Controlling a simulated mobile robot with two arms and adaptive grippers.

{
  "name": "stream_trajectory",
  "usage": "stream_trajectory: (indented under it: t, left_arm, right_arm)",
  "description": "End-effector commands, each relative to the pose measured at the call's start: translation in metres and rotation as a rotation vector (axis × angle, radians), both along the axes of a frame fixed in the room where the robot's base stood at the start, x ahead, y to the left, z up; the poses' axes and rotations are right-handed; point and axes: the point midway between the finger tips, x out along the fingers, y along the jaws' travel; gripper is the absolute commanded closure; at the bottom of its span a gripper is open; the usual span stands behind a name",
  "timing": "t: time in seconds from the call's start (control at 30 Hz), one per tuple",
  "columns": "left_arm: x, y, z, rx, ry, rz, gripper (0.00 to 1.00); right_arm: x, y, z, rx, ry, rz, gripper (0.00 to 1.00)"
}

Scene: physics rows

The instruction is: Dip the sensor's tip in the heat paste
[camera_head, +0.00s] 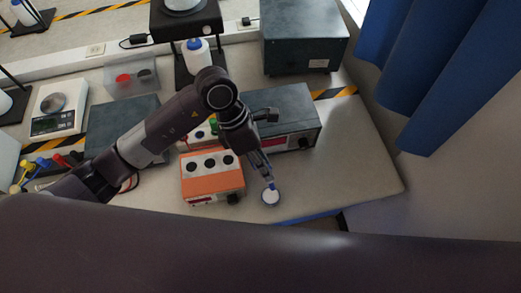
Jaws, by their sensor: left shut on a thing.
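The heat paste (270,198) is a white fill in a small round container with a blue rim, on the bench right of the orange box. My left gripper (265,174) points down right above it and is shut on a thin sensor (272,186). A small blue part of the sensor shows at the fingertips, over the far edge of the paste. I cannot tell whether its tip touches the paste. My right gripper is not in view.
An orange box (212,182) with black holes stands close left of the paste. A dark device with a red display (300,138) is behind. A scale (60,108) and colored-handled tools (45,168) are at left. The bench's right part (360,170) is clear. Blue curtains (425,80) hang at right.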

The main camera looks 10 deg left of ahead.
Motion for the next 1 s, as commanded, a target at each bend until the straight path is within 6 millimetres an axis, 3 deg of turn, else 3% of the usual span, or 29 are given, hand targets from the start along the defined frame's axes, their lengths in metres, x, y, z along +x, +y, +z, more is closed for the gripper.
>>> stream_trajectory:
  t: [0.2, 0.6, 1.0]
  left_arm:
    - [0.0, 0.0, -0.016, -0.001, 0.002, -0.001, 1.0]
    - [0.0, 0.0, -0.055, 0.001, 0.001, -0.001, 1.0]
    - [0.0, 0.0, -0.058, 0.001, 0.0, -0.001, 1.0]
  right_arm:
    - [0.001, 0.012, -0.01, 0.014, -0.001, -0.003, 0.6]
    - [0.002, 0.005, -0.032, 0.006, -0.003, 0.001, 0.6]
    - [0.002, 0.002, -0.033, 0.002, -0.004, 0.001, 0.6]
